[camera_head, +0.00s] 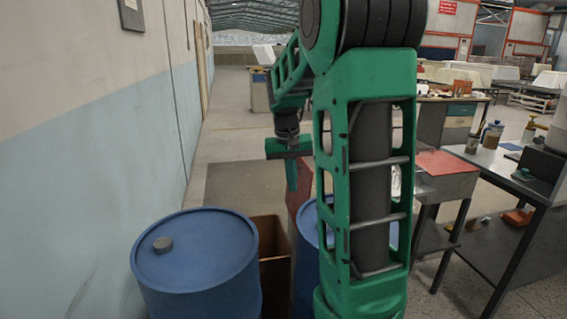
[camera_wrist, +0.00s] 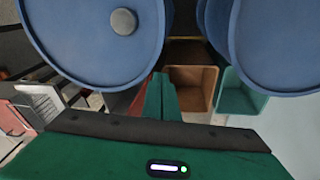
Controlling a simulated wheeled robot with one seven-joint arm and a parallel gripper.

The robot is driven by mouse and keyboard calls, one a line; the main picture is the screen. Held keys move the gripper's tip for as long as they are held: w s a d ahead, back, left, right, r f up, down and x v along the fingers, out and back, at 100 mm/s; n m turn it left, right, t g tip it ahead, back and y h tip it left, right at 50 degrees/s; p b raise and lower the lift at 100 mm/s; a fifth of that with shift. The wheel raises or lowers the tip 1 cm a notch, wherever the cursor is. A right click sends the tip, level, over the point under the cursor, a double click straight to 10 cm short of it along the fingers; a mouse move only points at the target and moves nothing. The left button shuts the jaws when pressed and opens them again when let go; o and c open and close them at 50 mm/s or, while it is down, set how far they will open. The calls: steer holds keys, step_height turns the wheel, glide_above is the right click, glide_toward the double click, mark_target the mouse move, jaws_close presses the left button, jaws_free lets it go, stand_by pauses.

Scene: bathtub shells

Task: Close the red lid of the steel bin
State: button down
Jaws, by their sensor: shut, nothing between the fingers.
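The steel bin (camera_head: 448,187) is a grey metal box at right of centre in the head view, partly hidden behind my arm. Its red lid (camera_head: 447,162) shows as a flat red panel at the bin's top; how far it is open I cannot tell. My gripper (camera_head: 291,176) hangs with its green fingers pointing down, left of the bin and apart from it. The fingers are together and empty, and they also show in the wrist view (camera_wrist: 160,97). In the wrist view a pale box and a red patch lie at the left edge, too partial to name surely.
A blue drum (camera_head: 195,255) stands at lower left by the wall, and a second blue drum (camera_head: 307,235) is partly behind my arm. A brown open box (camera_wrist: 192,88) lies between them, below my gripper. A dark workbench (camera_head: 515,185) with bottles stands at right.

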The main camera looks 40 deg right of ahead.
steer(key=w+d+h, duration=0.3)
steer(key=w+d, duration=0.2)
steer(key=w, duration=0.8)
steer(key=w+d+h, duration=0.3)
steer(key=w+d, duration=0.2)
steer(key=w, duration=0.7)
steer(key=d+f, duration=0.6)
steer(key=d, duration=0.4)
steer(key=shift+s+f+n+t, duration=0.25)
steer(key=shift+s+n+t, duration=0.05)
steer(key=shift+s, duration=0.15)
